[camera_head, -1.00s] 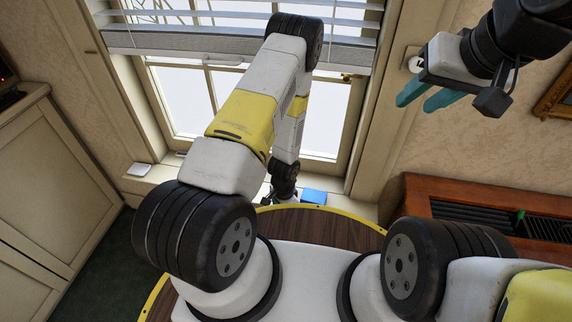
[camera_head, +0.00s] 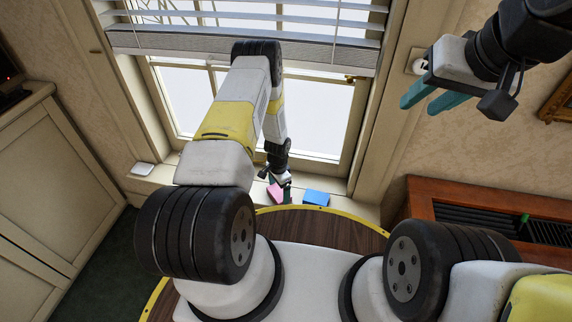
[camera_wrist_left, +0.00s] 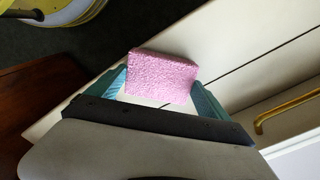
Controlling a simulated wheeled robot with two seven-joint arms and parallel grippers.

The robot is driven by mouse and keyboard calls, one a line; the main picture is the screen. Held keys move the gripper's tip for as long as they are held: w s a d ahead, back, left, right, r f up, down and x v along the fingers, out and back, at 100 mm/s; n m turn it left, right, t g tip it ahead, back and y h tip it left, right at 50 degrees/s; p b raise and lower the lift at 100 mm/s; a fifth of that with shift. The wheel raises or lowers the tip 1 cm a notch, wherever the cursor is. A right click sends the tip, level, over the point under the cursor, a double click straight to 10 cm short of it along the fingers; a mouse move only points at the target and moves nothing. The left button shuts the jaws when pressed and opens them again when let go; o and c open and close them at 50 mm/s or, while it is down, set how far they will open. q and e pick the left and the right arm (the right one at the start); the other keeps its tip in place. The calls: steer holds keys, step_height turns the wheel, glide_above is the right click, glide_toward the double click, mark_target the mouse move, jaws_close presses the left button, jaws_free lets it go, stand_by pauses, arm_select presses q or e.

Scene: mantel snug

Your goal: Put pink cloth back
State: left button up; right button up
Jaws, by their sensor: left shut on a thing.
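The pink cloth (camera_head: 275,191) is a small folded rectangular block with a bumpy surface. It also shows in the left wrist view (camera_wrist_left: 161,77), where it sits between the two teal fingers of my left gripper (camera_wrist_left: 160,92). My left gripper (camera_head: 279,187) is shut on it, over the window sill in the head view. Whether the cloth touches the sill cannot be told. My right gripper (camera_head: 428,102) is at the upper right, with its two teal fingers apart and nothing between them.
A blue block-like item (camera_head: 316,197) lies on the window sill (camera_head: 345,190), just right of the pink cloth. A white square item (camera_head: 144,169) is on the sill's left end. A wooden cabinet with a dark grille (camera_head: 470,208) stands at the right. Blinds (camera_head: 240,42) hang above.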

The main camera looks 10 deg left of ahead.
arm_select(q)
steer(key=shift+f, duration=0.25)
steer(key=o, duration=0.9)
